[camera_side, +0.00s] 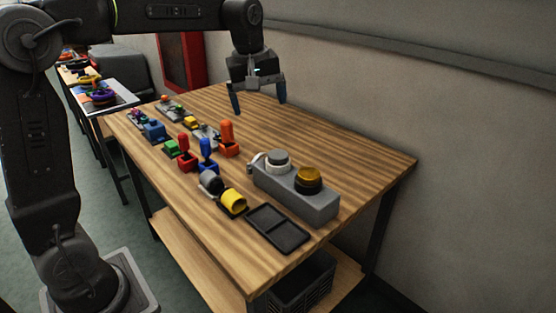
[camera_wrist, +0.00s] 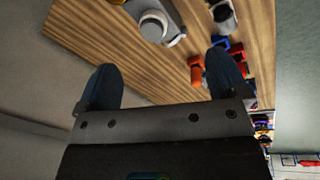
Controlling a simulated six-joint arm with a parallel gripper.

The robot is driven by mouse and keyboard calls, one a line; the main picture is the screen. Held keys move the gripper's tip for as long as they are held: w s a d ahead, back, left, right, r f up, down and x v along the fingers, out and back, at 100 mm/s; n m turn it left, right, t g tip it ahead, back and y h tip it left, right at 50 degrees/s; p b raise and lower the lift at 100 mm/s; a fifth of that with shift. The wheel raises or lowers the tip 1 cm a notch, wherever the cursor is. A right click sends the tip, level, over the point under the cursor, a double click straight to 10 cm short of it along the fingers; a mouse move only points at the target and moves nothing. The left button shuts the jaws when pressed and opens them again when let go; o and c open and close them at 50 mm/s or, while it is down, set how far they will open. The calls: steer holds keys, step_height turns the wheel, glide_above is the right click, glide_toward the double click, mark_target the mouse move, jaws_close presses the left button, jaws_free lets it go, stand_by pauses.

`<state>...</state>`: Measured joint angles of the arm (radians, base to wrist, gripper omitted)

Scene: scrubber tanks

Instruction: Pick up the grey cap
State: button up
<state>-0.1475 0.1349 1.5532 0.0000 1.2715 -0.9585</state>
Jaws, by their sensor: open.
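The grey cap (camera_side: 278,157) is a short round piece on top of a long grey block (camera_side: 287,188) on the wooden table. Something white and rounded sits beside it at the block's left end. In the wrist view, the cap (camera_wrist: 153,27) shows at the top, past the gap between my fingers. My gripper (camera_side: 258,106) is open and empty, pointing down above the table, behind and above the block. Both dark blue fingers show in the wrist view (camera_wrist: 162,62), apart from the cap.
An amber cap (camera_side: 308,177) stands on the block's right end. A grey round piece (camera_side: 211,182) and a yellow cylinder (camera_side: 234,201) lie nearby. Red, blue and orange upright pieces stand left of the block. A black tray (camera_side: 277,228) lies in front. The table's back right is clear; a wall runs behind.

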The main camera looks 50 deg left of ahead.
mark_target(278, 154)
steer(key=w+a+f+n+g, duration=0.2)
steer(key=w+a+f+n, duration=0.5)
steer(key=w, duration=0.4)
steer(key=shift+n, duration=0.3)
steer(key=f, duration=1.3)
steer(key=shift+d+f, duration=0.35)
steer(key=shift+d, duration=0.05)
steer(key=c, duration=1.1)
steer(key=shift+c, duration=0.2)
steer(key=shift+r, duration=0.1)
